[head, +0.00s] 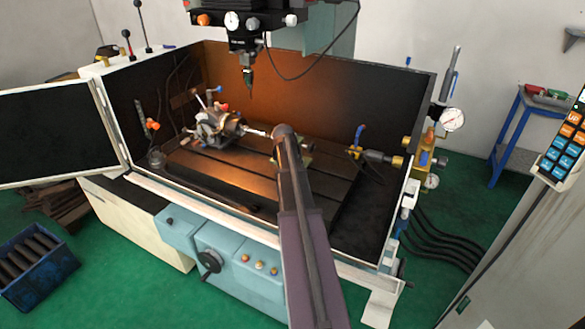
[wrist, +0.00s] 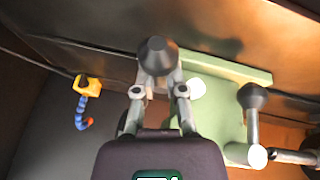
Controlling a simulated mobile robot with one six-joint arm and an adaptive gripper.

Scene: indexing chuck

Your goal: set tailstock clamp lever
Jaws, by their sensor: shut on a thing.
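In the wrist view my gripper (wrist: 159,97) has its two grey fingers shut on the tailstock clamp lever (wrist: 157,56), just below its dark round knob. The lever stands at the left side of the pale green tailstock (wrist: 208,68). The lever's lower part is hidden by my gripper. A second handle (wrist: 252,97) with a dark knob and a light shaft is to the right, apart from the fingers. In the head view my arm covers most of the tailstock (head: 305,161), and the fingers and clamp lever are hidden behind it.
The indexing chuck (head: 218,127) sits left of the tailstock on the slotted table (head: 220,165). A spindle with a pointed tool (head: 248,82) hangs above. A yellow nozzle (wrist: 88,84) on a blue hose is left of my gripper. Dark enclosure walls surround the table.

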